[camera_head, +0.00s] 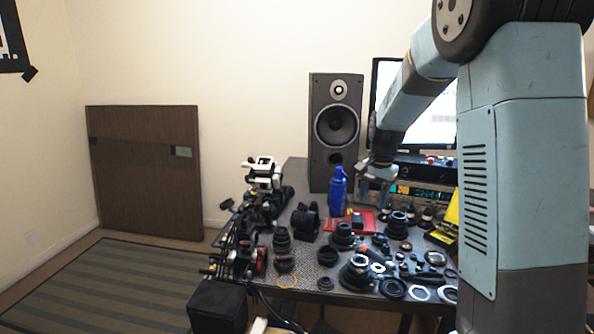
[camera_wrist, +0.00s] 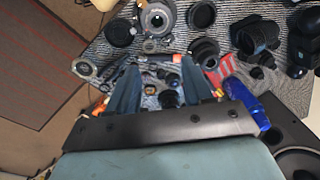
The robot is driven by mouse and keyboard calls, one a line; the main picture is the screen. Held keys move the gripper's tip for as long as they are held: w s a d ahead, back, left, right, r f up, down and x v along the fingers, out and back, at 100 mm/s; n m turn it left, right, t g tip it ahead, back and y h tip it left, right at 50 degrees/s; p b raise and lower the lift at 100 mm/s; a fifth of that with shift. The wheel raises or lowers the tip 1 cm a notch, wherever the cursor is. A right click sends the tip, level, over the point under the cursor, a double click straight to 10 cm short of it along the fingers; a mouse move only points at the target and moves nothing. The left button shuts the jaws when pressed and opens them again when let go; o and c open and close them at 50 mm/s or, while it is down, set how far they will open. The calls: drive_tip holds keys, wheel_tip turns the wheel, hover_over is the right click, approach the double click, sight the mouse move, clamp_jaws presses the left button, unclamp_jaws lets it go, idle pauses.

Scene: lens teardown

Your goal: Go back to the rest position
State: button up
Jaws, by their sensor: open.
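My gripper (camera_head: 377,182) is above the far part of the table in the head view, with its fingers pointing down. In the wrist view my gripper (camera_wrist: 160,92) has its two fingers spread apart, with nothing held between them. Lens parts and small pieces on the table show beyond the fingers. The table (camera_head: 305,206) is crowded with lens barrels, rings and caps. A blue bottle (camera_head: 337,192) stands just left of my gripper in the head view. It also shows in the wrist view (camera_wrist: 244,100), at the right finger.
A speaker (camera_head: 335,130) and a monitor (camera_head: 440,128) stand behind the table. A red tray (camera_head: 364,222) lies near the bottle. Black camera gear (camera_head: 238,240) fills the left edge. A yellow item (camera_head: 446,226) is at the right. The air above the table's left half is clear.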

drive_tip(key=s+r+n+t, duration=0.1)
drive_tip(key=s+r+n, duration=0.1)
drive_tip(key=s+r, duration=0.45)
drive_tip(key=s+r+n+t, duration=0.15)
drive_tip(key=s+r, duration=0.25)
drive_tip(key=s, duration=0.6)
drive_tip(key=s+r+n+t, duration=0.1)
drive_tip(key=s+n, duration=0.3)
drive_tip(key=s, duration=1.2)
drive_tip(key=shift+t+h, duration=0.3)
drive_tip(key=shift+t, duration=0.25)
drive_tip(key=shift+r+n, duration=0.1)
drive_tip(key=shift+n, duration=0.15)
